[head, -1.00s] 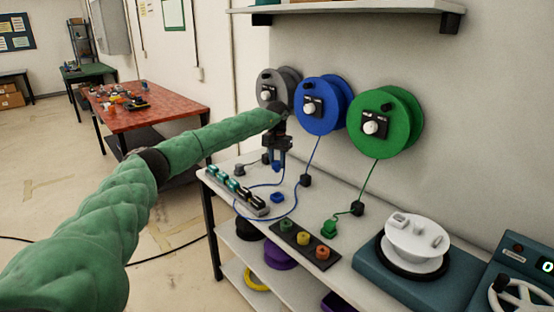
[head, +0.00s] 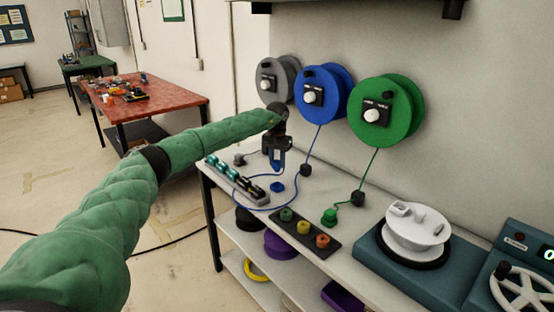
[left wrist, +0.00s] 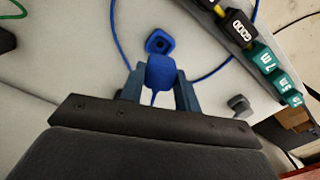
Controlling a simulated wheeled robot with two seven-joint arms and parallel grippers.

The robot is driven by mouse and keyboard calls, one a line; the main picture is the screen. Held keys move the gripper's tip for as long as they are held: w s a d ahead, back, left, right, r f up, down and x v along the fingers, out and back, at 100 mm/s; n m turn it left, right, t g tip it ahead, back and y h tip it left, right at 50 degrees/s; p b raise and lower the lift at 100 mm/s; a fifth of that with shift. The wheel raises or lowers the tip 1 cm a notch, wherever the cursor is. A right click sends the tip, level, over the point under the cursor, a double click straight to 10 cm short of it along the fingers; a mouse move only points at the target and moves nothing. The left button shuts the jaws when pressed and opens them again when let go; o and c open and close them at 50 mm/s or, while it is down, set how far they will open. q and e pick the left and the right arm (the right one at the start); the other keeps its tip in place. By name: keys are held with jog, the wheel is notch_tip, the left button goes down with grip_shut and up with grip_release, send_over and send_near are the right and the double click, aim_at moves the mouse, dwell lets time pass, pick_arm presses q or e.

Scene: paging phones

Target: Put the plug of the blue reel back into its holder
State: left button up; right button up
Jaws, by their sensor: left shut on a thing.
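The blue reel (head: 337,88) hangs on the wall between the grey and green reels. Its blue cable runs down past a black block (head: 305,170) and loops over the bench. My left gripper (head: 277,163) points down above the bench, shut on the blue plug, which shows between the fingers in the left wrist view (left wrist: 161,73). The plug's holder, a small blue square socket (left wrist: 160,42), lies on the bench just beyond the plug in that view. It also shows below the gripper in the head view (head: 277,187). They look apart. My right gripper is out of view.
A row of labelled dark and teal blocks (head: 232,178) stands left of the gripper. A grey plug (head: 240,159) lies behind it. To the right are a green plug (head: 329,217), a dark tray of coloured knobs (head: 305,234) and a white-topped turntable (head: 415,233).

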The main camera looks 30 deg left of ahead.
aim_at(277, 171)
pick_arm(q)
jog(key=shift+f, duration=0.25)
dwell(0.3)
jog(key=shift+f+b, duration=1.05)
jog(key=shift+f, duration=1.25)
jog(key=shift+f+b, duration=0.75)
jog(key=shift+f, duration=0.55)
dwell(0.4)
jog(key=o, duration=1.4)
jog(key=shift+r, duration=0.1)
